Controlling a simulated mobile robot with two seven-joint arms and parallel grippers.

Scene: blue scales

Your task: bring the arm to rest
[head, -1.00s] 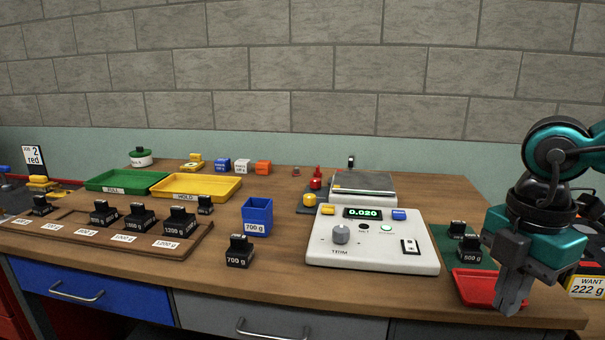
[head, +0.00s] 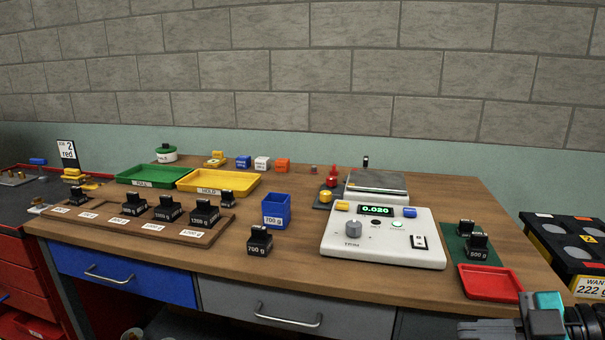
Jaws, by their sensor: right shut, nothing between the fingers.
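My right gripper (head: 468,328) is at the bottom right corner of the head view, cut off by the lower edge. Its grey fingers point left and are shut with nothing seen between them. It is in front of the workbench (head: 370,287), below the small red tray (head: 490,283), and apart from the things on the bench. My left gripper is not in view.
A white scale (head: 385,250) reading 0.020 stands on the bench beside a green mat (head: 456,248) with black weights. A blue 700 g box (head: 276,210), a black weight (head: 260,241) and a wooden weight rack (head: 170,237) stand further left. A black crate (head: 562,245) is at the right.

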